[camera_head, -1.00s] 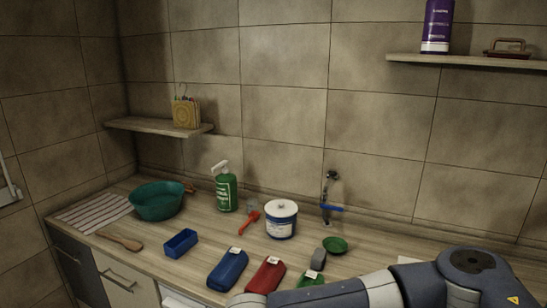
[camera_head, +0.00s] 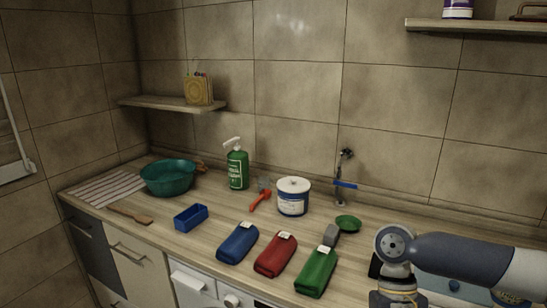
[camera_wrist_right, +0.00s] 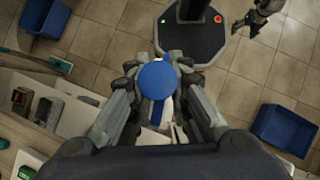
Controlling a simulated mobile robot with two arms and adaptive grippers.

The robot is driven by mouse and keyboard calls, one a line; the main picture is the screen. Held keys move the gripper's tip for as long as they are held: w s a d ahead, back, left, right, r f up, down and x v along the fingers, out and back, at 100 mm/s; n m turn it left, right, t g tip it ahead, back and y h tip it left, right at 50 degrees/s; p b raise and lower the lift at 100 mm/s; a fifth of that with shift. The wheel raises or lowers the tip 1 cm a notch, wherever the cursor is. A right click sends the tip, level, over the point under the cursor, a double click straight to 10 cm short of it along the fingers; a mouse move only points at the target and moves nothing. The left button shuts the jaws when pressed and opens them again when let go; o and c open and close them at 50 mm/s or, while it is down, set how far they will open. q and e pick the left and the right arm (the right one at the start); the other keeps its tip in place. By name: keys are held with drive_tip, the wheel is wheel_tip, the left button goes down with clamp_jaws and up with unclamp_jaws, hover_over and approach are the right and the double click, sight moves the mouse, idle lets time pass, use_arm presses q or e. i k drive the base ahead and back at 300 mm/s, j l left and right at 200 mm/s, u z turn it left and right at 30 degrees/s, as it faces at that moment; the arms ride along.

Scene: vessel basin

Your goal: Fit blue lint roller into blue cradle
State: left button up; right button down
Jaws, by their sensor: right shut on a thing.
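My right gripper (camera_wrist_right: 158,100) is shut on the blue lint roller (camera_wrist_right: 157,80), whose round blue end faces the wrist camera. In the head view my right arm is at the lower right, and its fingers and the roller are out of sight. On the counter lies a long blue piece (camera_head: 238,243) with a white tag, which looks like the blue cradle. It is left of a similar red one (camera_head: 276,254) and green one (camera_head: 316,271). What looks like my left gripper (camera_wrist_right: 246,27) shows at the top right of the wrist view; its jaws are unclear.
A grey object (camera_head: 331,235) lies behind the green piece. Blue bins (camera_wrist_right: 285,130) stand on the tiled floor.

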sight(190, 221)
drive_tip(key=i+j, duration=0.15)
drive_tip(key=j, duration=0.25)
drive_tip(key=i+j, duration=0.1)
drive_tip(key=j, duration=0.3)
drive_tip(key=i+j, duration=0.15)
drive_tip(key=j, duration=0.3)
drive_tip(key=i+j, duration=0.15)
drive_tip(key=j, duration=0.25)
drive_tip(key=i+j, duration=0.15)
drive_tip(key=j, duration=0.25)
